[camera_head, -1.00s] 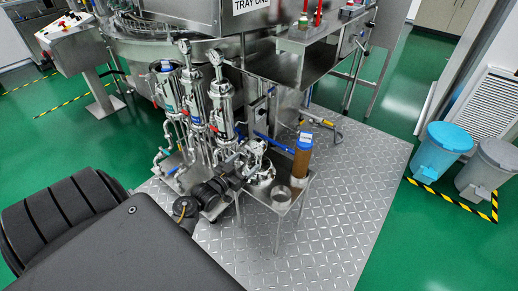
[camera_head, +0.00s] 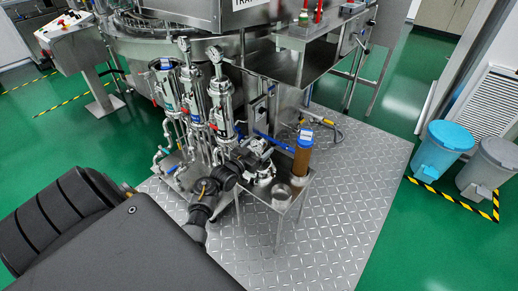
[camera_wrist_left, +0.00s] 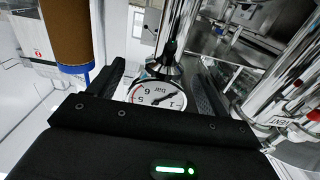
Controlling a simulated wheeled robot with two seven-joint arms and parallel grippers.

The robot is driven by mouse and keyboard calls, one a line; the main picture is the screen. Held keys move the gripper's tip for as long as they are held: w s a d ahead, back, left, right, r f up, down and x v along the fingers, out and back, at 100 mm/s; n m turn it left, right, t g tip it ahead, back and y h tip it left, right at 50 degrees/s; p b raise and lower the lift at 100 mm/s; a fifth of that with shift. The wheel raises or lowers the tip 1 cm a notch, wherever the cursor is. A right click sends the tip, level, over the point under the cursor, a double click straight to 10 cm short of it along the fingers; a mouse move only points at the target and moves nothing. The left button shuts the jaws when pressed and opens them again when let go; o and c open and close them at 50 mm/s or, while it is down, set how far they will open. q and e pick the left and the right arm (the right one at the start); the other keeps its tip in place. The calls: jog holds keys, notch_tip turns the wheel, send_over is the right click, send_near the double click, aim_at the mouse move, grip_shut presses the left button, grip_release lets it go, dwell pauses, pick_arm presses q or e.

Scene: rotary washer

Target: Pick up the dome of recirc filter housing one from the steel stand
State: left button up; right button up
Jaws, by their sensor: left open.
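The steel stand (camera_head: 302,187) is right of the filter housings in the head view. The shiny dome (camera_head: 263,178) sits at its back left, partly hidden by my left gripper (camera_head: 243,163) and fittings. In the left wrist view, my left gripper (camera_wrist_left: 160,88) is open, with a finger on each side of a round pressure gauge (camera_wrist_left: 157,95) marked "bar". A polished steel stem and flared fitting (camera_wrist_left: 166,62) rise behind the gauge. Whether the fingers touch anything cannot be told. My right gripper is not in view.
A brown filter cartridge with a blue cap (camera_head: 304,150) stands on the stand, beside a steel cup (camera_head: 281,196). Tall steel housings (camera_head: 194,100) stand close on the left. A steel bench (camera_head: 300,55) is behind. The checkered floor plate (camera_head: 345,215) is clear at right.

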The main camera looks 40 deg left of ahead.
pick_arm(q)
jog(key=shift+w, duration=1)
jog(key=c, duration=1.7)
grip_shut()
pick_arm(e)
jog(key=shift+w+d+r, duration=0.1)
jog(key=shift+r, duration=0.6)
pick_arm(q)
jog(key=shift+w+r, duration=0.1)
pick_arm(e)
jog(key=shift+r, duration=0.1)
